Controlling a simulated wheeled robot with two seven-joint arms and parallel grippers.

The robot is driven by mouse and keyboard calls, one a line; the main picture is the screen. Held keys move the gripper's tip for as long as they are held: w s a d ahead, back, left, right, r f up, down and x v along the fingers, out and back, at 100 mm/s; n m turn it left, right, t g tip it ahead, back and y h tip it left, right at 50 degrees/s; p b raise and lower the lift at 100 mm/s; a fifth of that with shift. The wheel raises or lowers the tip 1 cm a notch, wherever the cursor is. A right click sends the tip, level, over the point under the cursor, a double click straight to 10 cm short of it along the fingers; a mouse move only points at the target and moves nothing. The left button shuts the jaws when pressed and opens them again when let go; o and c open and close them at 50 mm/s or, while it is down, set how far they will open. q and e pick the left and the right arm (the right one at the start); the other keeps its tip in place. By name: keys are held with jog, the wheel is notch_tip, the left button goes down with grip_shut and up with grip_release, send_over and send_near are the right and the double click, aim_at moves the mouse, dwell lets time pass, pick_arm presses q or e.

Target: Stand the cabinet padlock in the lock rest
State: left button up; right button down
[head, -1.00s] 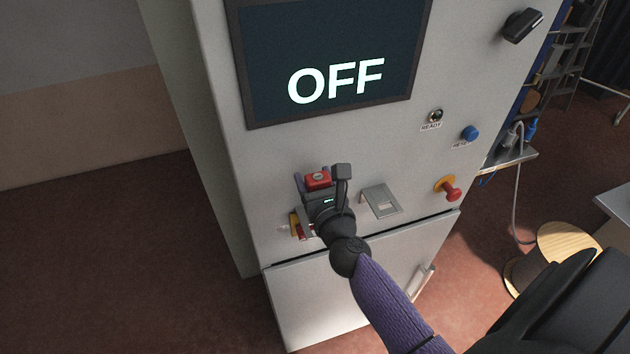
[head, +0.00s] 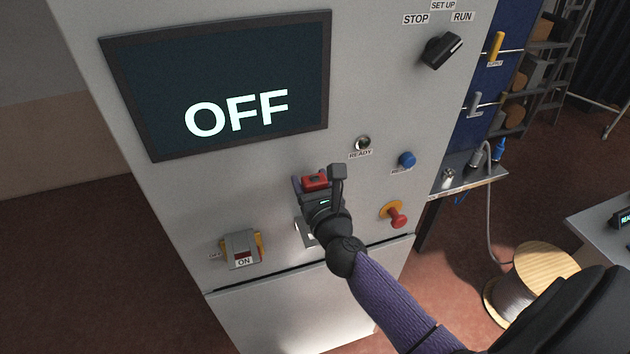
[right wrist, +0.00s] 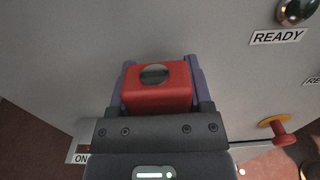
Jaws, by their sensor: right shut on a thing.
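The red padlock (head: 315,181) is held in front of the cabinet face. My right gripper (head: 312,185) is shut on it. In the right wrist view, the padlock's red body (right wrist: 157,90) sits between the two purple fingers, with a round dark keyway on top; its shackle is not visible. The lock rest, a small metal bracket (head: 304,235) on the cabinet front, is mostly hidden behind my right gripper and wrist. The padlock appears above it in the head view; I cannot tell whether they touch. My left gripper is out of view.
Left of the bracket is an isolator switch (head: 241,250) marked ON. To the right are a red stop button (head: 396,216) on a yellow base, a blue reset button (head: 407,159) and a READY lamp (head: 363,143). The screen (head: 225,80) above reads OFF.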

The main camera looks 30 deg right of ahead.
jog(key=shift+s+d, duration=0.1)
jog(key=shift+d+f+b, duration=0.15)
jog(key=shift+f+b, duration=0.3)
jog(key=shift+f, duration=0.15)
notch_tip(320, 180, down, 4)
jog(key=b, duration=0.3)
jog(key=shift+r, duration=0.25)
jog(key=shift+f+b, duration=2.45)
jog(key=shift+f, duration=0.3)
